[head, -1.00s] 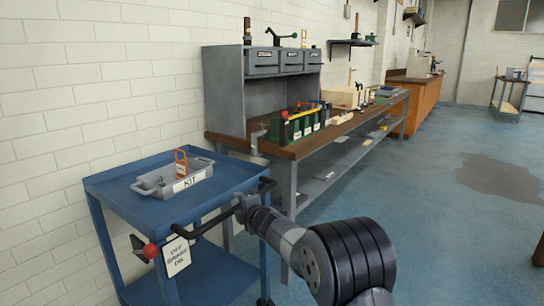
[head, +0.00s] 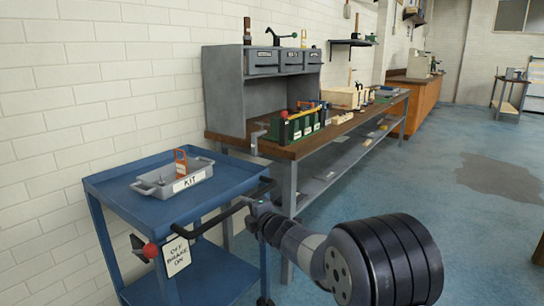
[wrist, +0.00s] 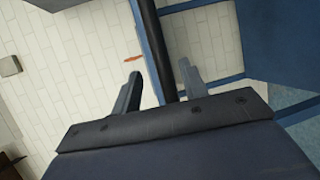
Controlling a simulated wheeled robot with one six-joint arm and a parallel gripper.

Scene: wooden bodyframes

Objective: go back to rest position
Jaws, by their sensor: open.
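My gripper (wrist: 158,70) is open in the wrist view, with its two grey fingers apart. The black handle bar (wrist: 152,45) of the blue cart shows in the gap between the fingers. I cannot tell whether it lies between them or just beyond. In the head view, my gripper (head: 252,217) is small and partly hidden by my wrist, close to the right part of the cart's handle (head: 209,221). Nothing is seen held.
The blue cart (head: 118,186) bears a grey KIT tray (head: 153,189); a BRAKE ON tag (head: 177,257) hangs from it. A workbench (head: 295,150) with a grey cabinet (head: 225,95) stands along the wall. The blue floor (head: 430,180) to the right is open.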

